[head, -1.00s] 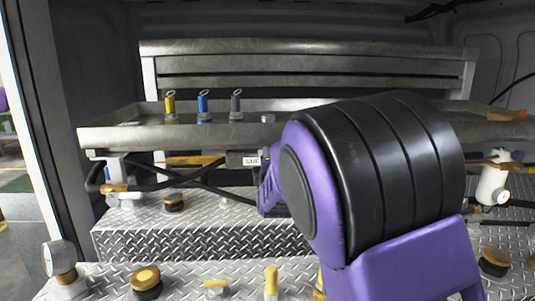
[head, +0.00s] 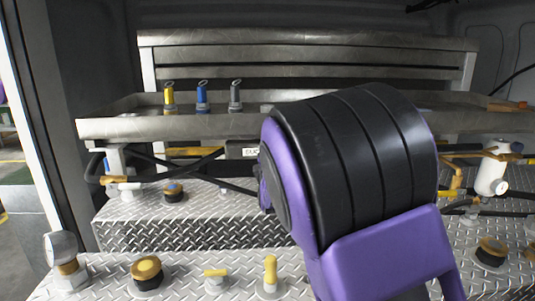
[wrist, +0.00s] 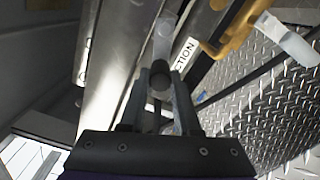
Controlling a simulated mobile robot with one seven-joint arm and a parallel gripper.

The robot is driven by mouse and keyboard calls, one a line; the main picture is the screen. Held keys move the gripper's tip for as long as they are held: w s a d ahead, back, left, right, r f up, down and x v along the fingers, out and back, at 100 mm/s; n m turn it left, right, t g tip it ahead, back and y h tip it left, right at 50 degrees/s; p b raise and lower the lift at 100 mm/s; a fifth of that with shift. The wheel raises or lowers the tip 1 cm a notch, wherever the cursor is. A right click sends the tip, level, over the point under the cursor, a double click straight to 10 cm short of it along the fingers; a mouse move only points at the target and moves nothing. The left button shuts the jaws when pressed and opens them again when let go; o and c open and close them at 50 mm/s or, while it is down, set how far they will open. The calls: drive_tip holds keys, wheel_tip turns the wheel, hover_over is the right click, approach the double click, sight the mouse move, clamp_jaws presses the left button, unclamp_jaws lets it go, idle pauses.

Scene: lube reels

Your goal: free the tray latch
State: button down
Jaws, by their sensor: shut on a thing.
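The long metal tray (head: 105,128) runs across the back in the head view. In the wrist view my gripper (wrist: 161,90) has its two fingers on either side of a round, dark-ended pin (wrist: 159,76), which looks like the tray latch. The fingers are shut on it. A pale grey piece (wrist: 164,38) shows just beyond the pin. In the head view my purple and black arm hides the gripper and the latch.
Yellow, blue and grey bottles (head: 202,97) stand on the tray. A white label (wrist: 185,54) lies beside the fingers. Hoses cross under the tray (head: 190,165). A white cylinder (head: 492,172) with orange fittings is at the right. Caps and valves stand on the diamond-plate deck (head: 150,232).

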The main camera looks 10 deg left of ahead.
drive_tip(key=c, duration=0.6)
unclamp_jaws()
drive_tip(key=s+d, duration=0.1)
drive_tip(key=s, duration=0.4)
drive_tip(key=s+d, duration=0.1)
drive_tip(key=s, duration=0.5)
drive_tip(key=s+d, duration=0.1)
drive_tip(key=s, duration=0.5)
drive_tip(key=shift+d+p, duration=0.25)
drive_tip(key=shift+p, duration=0.05)
drive_tip(key=shift+d, duration=0.1)
